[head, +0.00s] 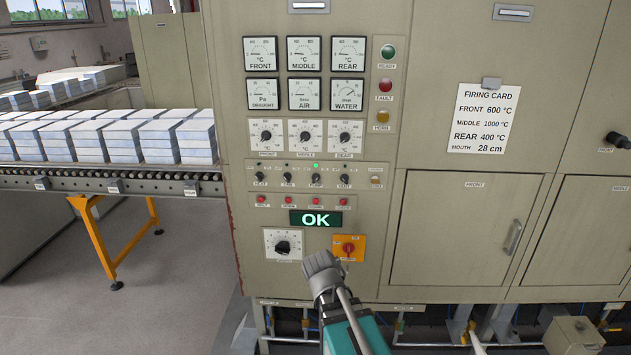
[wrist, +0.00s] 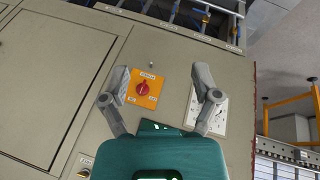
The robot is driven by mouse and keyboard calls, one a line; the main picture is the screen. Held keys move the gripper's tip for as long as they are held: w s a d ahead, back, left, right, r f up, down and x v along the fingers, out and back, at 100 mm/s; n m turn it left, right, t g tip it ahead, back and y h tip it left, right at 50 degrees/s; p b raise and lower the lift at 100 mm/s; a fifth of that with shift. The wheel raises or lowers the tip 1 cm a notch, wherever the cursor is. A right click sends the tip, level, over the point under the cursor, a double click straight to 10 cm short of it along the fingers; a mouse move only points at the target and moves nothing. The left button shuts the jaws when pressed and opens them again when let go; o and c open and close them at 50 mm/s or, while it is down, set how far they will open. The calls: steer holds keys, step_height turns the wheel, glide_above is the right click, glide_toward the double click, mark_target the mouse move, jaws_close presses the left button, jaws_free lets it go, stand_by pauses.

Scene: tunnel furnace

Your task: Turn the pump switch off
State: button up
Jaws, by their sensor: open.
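The pump switch (head: 315,178) is a small dark knob, third in a row of similar knobs on the beige control panel (head: 235,110). A small green lamp (head: 315,166) is lit above it; its exact knob angle is too small to tell. My gripper (head: 321,262) is below the switch row, in front of the panel near the orange plate. In the wrist view my gripper (wrist: 162,73) is open and empty, its fingers spread over the panel. The pump switch is not clearly visible in the wrist view.
A red rotary switch (head: 348,248) sits on the orange plate, and a white dial (head: 283,245) lies left of it. The green OK display (head: 316,219) and red buttons (head: 288,200) are above. A roller conveyor (head: 110,180) with tiles stands left. Furnace doors (head: 455,230) are right.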

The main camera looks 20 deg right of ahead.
steer(key=w+d+r+t+h, duration=0.3)
steer(key=w+d+r+t, duration=0.15)
steer(key=w, duration=0.25)
steer(key=n+t+y+p, duration=0.1)
steer(key=n+t, duration=0.7)
steer(key=t, duration=0.2)
glide_toward(315, 181)
steer(key=shift+r+v, duration=0.2)
steer(key=shift+v, duration=0.65)
steer(key=shift+r+v, duration=0.15)
steer(key=shift+v, duration=0.7)
steer(key=shift+w+d, duration=0.1)
steer(key=x, duration=1.3)
steer(key=shift+w+f, duration=0.25)
steer(key=shift+w, duration=0.05)
jaws_close()
